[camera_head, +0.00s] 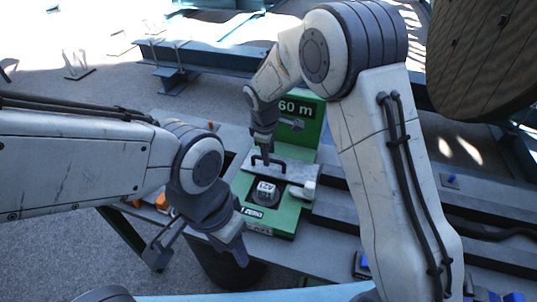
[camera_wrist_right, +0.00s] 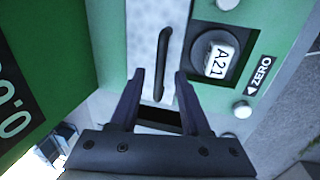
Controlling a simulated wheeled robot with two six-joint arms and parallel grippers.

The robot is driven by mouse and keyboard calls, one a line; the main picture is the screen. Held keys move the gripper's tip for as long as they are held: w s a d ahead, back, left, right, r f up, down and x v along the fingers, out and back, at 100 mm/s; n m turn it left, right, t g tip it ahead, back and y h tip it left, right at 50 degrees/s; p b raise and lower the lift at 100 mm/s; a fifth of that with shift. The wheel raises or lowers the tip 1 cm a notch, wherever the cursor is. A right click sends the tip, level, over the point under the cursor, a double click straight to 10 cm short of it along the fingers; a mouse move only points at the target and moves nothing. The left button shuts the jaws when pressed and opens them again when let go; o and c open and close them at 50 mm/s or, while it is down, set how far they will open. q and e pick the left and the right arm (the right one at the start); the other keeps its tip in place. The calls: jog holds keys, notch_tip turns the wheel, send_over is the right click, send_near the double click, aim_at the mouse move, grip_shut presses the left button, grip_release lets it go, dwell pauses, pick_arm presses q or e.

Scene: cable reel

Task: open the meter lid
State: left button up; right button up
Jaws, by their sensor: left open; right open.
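The green meter (camera_head: 272,220) stands on the bench in the middle of the head view. Its pale metal lid (camera_head: 290,173) carries a black bar handle (camera_head: 258,161), and both the lid (camera_wrist_right: 146,35) and the handle (camera_wrist_right: 166,62) show in the right wrist view. My right gripper (camera_head: 264,157) is over the handle. In the wrist view the open fingers (camera_wrist_right: 158,76) lie either side of the handle's lower end; I cannot tell whether they touch it. The lid looks closed. My left gripper (camera_head: 200,252) is open and empty, in front of the bench's left part.
A dark round knob (camera_wrist_right: 213,50) with a white label sits beside the lid, near a ZERO marking. A green display panel (camera_head: 305,118) stands behind the lid. A large reel (camera_head: 482,55) is at upper right. Orange pieces (camera_head: 160,203) lie left of the meter.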

jog(key=shift+w+f, duration=0.1)
jog(key=shift+f, duration=0.55)
grip_shut()
dwell(1.0)
